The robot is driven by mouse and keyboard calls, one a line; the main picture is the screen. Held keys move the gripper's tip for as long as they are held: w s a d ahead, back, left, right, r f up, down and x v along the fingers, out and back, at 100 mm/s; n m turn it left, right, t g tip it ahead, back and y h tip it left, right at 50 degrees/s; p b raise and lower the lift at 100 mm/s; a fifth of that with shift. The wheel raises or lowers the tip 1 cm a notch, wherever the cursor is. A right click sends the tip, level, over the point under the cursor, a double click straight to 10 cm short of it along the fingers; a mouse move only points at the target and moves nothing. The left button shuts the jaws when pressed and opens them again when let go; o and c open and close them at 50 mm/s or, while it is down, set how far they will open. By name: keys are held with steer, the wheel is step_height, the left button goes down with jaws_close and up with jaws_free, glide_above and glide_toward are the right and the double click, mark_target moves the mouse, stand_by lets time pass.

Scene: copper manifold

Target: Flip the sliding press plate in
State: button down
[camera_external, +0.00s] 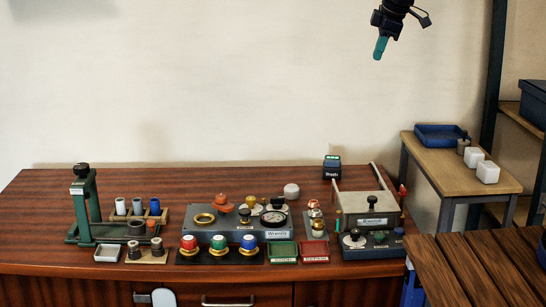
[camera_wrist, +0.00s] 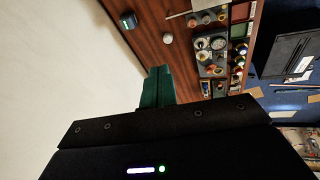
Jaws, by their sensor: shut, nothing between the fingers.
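My gripper (camera_external: 380,48) is high in front of the wall, far above the bench, with its teal fingers together and empty. In the wrist view its green fingers (camera_wrist: 158,87) are side by side and touch nothing. A green upright press (camera_external: 88,205) with a dark knob on top stands at the left of the bench, on a flat dark green base. At the right is a grey box with a pale plate (camera_external: 352,206), a black knob and a label. I cannot tell for sure which part is the sliding press plate, or its exact position.
A grey control panel (camera_external: 205,238) with a gauge, rings and knobs stands mid-bench. Red, green and blue buttons (camera_external: 219,243) line its front. Green and red trays (camera_external: 314,250) lie beside it. A small dark box (camera_external: 332,168) stands behind. The air around my gripper is clear.

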mark_target(138, 228)
steer(key=s+a+f+n+g+y, duration=0.1)
steer(key=a+f+n, duration=0.2)
steer(key=a+f, duration=0.65)
steer(key=s+a+f+n+g+y, duration=0.15)
steer(key=a+f+n, duration=0.3)
steer(key=a, duration=0.95)
steer(key=s+a+f+n+g+y, duration=0.1)
steer(key=a+f+n, duration=0.1)
steer(key=a+f, duration=0.7)
steer(key=s+a+f+n, duration=0.1)
steer(key=s+a+f, duration=0.2)
steer(key=a, duration=0.3)
steer(key=s+a+f+n+g, duration=0.1)
steer(key=s+a+f+n, duration=0.1)
steer(key=s+a+f, duration=0.2)
steer(key=a+f, duration=0.1)
steer(key=a, duration=0.2)
steer(key=shift+s+a, duration=0.15)
steer(key=shift+a, duration=0.1)
steer(key=shift+f+n+y, duration=0.1)
steer(key=shift+n+y, duration=0.15)
